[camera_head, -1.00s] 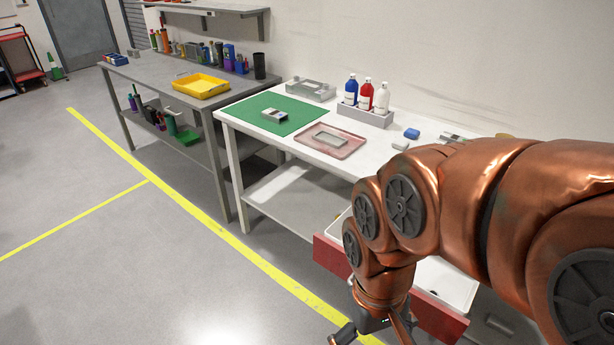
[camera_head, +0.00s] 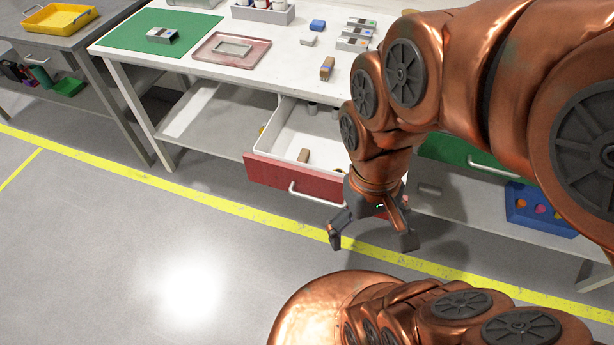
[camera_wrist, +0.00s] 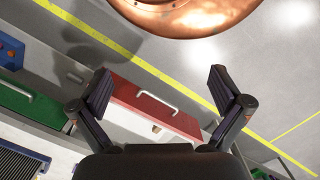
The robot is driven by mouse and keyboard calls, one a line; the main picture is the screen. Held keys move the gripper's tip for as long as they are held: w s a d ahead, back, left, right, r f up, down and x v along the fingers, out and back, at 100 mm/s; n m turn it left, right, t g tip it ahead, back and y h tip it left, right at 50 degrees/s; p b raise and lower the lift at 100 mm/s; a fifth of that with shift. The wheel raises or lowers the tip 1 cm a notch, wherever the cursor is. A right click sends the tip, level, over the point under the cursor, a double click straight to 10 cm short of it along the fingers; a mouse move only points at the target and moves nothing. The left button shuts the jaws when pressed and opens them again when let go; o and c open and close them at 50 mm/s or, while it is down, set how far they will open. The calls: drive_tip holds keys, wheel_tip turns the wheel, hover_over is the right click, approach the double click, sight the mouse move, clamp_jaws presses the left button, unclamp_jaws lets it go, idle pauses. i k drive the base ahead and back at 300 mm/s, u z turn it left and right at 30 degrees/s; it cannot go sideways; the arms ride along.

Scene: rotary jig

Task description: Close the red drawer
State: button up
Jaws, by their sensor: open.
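The red drawer (camera_head: 275,179) is pulled out from under the white table, with its white inside and a small brown block (camera_head: 303,155) in it showing. Its pale bar handle (camera_head: 312,198) is on the red front. My gripper (camera_head: 375,243) is open and empty, in front of and to the right of the handle, apart from it. My arm hides the drawer's right part in the head view. In the wrist view the red front (camera_wrist: 150,104) and handle (camera_wrist: 158,101) show beyond and between the open fingers (camera_wrist: 160,88).
A green drawer (camera_head: 457,150) sits to the right under the same white table (camera_head: 280,78). A blue bin (camera_head: 540,209) with coloured items stands on the lower shelf at right. The floor in front of the drawer is clear, crossed by a yellow line (camera_head: 240,207).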

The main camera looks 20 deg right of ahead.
sight(274, 163)
drive_tip(key=u, duration=0.7)
drive_tip(key=k, duration=0.35)
drive_tip(key=u, duration=1.45)
